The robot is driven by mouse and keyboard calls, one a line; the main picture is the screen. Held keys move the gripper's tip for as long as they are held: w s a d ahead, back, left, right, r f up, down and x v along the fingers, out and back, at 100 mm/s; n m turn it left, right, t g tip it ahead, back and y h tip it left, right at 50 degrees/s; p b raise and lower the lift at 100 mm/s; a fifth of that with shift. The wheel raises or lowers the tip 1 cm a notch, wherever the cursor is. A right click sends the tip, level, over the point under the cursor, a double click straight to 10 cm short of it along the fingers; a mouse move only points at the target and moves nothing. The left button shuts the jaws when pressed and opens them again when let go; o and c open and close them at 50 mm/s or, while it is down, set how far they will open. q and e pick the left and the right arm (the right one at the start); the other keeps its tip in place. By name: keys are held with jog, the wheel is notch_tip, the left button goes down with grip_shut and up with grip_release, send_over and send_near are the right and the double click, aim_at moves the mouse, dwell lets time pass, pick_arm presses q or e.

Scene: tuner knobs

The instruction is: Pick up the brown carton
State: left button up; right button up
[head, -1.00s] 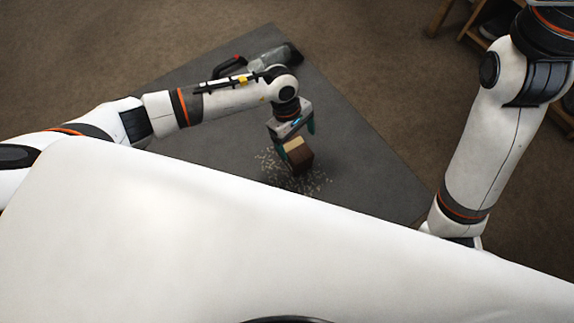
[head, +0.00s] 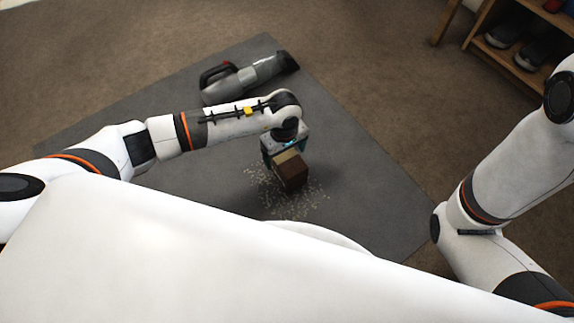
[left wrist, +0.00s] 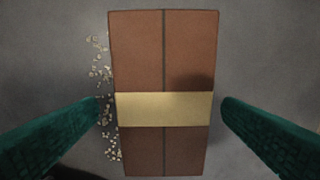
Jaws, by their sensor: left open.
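The brown carton (head: 291,172) sits on the dark grey mat (head: 360,150), among scattered pale bits. In the left wrist view the carton (left wrist: 140,55) shows a brown top with a dark centre seam and a pale yellow band across it. My left gripper (head: 282,153) is over the carton. In the left wrist view its two green fingers (left wrist: 165,110) are open, one on either side of the carton, with a small gap showing at each side. Whether the fingertips reach below the carton's top is hard to tell. My right arm shows at the right, but its gripper is out of view.
Pale crumbs (head: 290,205) lie scattered around the carton. A grey handheld vacuum (head: 248,76) lies at the mat's far side. A wooden shelf (head: 503,55) with shoes stands at the upper right. The mat's right part is clear.

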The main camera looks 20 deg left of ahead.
pick_arm(q)
jog(key=f+b, duration=0.1)
jog(key=f, duration=0.1)
jog(key=f+b, duration=0.2)
jog(key=shift+w+d+f, duration=0.15)
jog(key=shift+w+f, duration=0.05)
jog(key=shift+f, duration=0.05)
jog(key=shift+r, duration=0.1)
jog(key=c, duration=1.1)
jog(key=shift+r, duration=0.1)
